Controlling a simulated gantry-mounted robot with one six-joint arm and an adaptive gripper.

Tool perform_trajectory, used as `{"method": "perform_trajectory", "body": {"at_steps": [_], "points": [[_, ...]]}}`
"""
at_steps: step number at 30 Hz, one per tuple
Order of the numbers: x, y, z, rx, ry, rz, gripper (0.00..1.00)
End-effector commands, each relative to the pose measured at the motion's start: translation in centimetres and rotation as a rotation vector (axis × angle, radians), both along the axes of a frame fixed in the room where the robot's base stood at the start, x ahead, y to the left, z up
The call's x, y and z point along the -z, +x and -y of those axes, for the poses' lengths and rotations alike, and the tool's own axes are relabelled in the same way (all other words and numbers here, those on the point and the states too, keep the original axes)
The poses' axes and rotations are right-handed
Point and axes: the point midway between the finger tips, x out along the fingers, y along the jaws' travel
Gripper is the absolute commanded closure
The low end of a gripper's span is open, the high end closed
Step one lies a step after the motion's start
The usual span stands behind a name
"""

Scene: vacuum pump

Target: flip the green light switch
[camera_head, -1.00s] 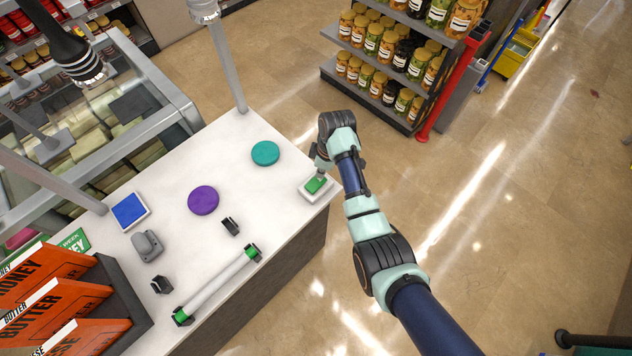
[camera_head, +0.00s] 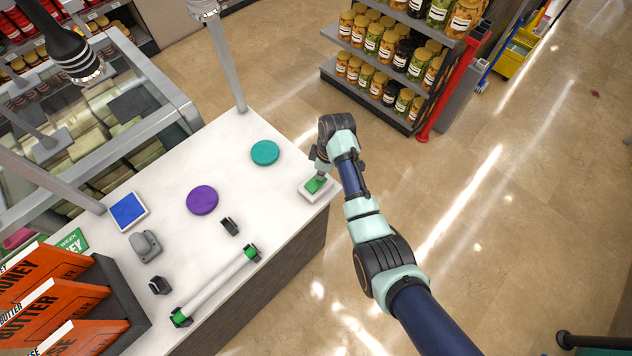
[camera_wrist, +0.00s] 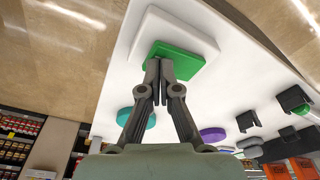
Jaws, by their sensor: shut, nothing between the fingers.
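The green light switch is a green rocker (camera_head: 314,184) on a white plate (camera_head: 317,195) near the right corner of the white counter. In the wrist view the green rocker (camera_wrist: 181,52) lies just beyond my fingertips, on its white plate (camera_wrist: 208,46). My gripper (camera_wrist: 159,66) is shut and empty, with its fingertips at the near edge of the rocker; they look touching or very close. In the head view my gripper (camera_head: 320,176) is right over the switch and partly covers it. I cannot tell which way the rocker is tilted.
On the counter (camera_head: 165,245) lie a teal disc (camera_head: 265,152), a purple disc (camera_head: 202,200), a blue square switch (camera_head: 129,211), a grey device (camera_head: 146,246), small black clips (camera_head: 230,226) and a white tube with green ends (camera_head: 215,287). Jar shelves (camera_head: 385,70) stand behind.

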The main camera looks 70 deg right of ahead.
Motion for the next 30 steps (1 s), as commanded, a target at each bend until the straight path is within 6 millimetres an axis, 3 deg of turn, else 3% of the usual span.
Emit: {"method": "perform_trajectory", "body": {"at_steps": [18, 30], "points": [[0.8, 0.0, 0.0, 0.0, 0.001, 0.0, 1.0], [-2.6, 0.0, 0.0, 0.0, 0.001, 0.0, 1.0]]}}
